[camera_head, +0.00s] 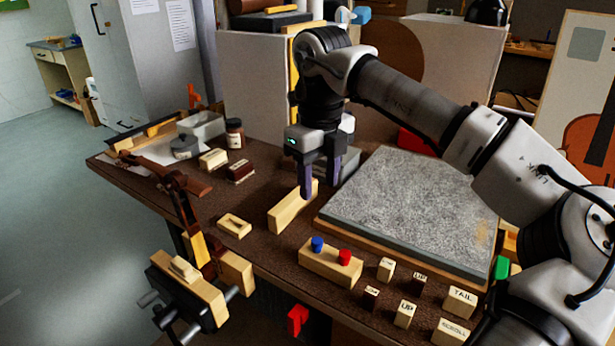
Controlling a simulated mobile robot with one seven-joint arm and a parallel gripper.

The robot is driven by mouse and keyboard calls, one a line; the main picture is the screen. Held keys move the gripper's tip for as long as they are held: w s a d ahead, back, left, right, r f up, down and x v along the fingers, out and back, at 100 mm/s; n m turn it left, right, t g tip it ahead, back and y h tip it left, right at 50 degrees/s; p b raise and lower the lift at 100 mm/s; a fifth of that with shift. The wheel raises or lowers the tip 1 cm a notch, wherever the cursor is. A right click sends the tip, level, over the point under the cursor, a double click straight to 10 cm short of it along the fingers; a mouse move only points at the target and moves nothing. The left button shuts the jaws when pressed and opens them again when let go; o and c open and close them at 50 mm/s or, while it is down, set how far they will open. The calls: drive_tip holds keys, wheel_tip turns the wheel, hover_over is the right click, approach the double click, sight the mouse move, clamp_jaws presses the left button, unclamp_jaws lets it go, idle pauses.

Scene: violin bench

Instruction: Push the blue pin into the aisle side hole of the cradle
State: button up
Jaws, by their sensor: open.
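The blue pin (317,243) stands upright in a pale wooden block (330,265) near the bench's front edge. A red pin (344,257) stands beside it in the same block. My gripper (320,186) points down with its two dark fingers apart. It is farther back than the blue pin, at the far end of a pale wooden bar (290,209); I cannot tell whether it touches the bar. A wooden clamp-like fixture (190,290) at the bench's left front edge, with a dark instrument neck (183,205) by it, may be the cradle. I cannot make out its holes.
A grey stone slab (412,205) fills the bench's right middle. Several small labelled blocks (404,313) stand at the front right. A small wooden piece (234,226) lies left of the bar. A dark bottle (235,133) and grey box (201,125) stand at the back left.

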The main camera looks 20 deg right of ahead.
sight(317, 240)
wheel_tip(317, 240, down, 14)
drive_tip(key=shift+r, duration=0.2)
drive_tip(key=shift+c, duration=0.4)
clamp_jaws()
idle(0.4)
